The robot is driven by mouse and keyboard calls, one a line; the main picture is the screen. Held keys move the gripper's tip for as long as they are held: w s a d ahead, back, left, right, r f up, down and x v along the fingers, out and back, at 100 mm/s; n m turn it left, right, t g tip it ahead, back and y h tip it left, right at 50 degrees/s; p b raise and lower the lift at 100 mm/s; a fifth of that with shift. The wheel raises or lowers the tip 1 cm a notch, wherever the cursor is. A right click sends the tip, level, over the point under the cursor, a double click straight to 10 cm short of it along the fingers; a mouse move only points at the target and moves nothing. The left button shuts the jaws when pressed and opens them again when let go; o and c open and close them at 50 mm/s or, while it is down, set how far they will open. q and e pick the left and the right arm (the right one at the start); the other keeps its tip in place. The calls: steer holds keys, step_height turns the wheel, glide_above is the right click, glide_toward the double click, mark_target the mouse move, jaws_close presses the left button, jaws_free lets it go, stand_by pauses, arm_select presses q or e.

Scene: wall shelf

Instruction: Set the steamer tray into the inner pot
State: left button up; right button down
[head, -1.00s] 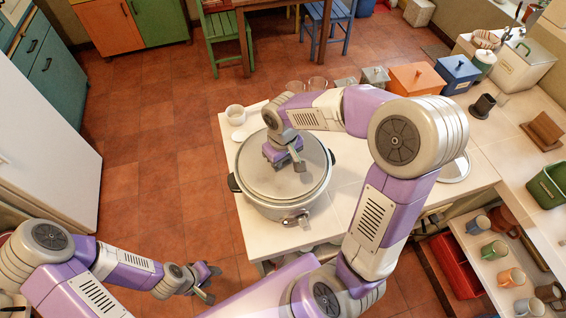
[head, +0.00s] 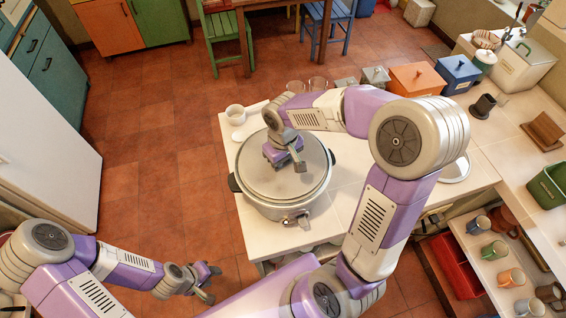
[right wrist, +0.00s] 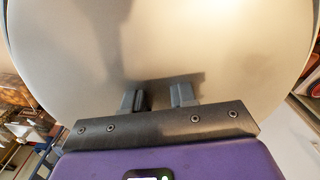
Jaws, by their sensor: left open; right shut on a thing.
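A round cooker (head: 305,214) with dark side handles stands on the white counter. A smooth, pale grey round lid (head: 313,172) covers its top, so the inside and any inner pot are hidden. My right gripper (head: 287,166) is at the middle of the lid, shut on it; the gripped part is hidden. In the right wrist view the lid (right wrist: 230,50) fills the space beyond the two fingers (right wrist: 160,97). My left gripper (head: 210,283) is open and empty, over the floor left of the counter. A round, shiny tray-like thing (head: 457,169), partly behind my right arm, may be the steamer tray.
A white cup (head: 235,113) and a small white dish (head: 239,134) stand at the counter's left edge. Orange (head: 415,79) and blue (head: 458,74) boxes stand at the back. Counter left of the round tray-like thing is partly clear.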

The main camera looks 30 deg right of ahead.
steer(key=shift+f, duration=0.3)
stand_by(0.4)
steer(key=c, duration=0.8)
jaws_free()
step_height(320, 180, up, 8)
steer(key=p, duration=0.5)
steer(key=shift+f+p, duration=0.15)
steer(key=shift+p, duration=0.2)
steer(key=shift+s+f, duration=0.1)
steer(key=shift+f, duration=0.05)
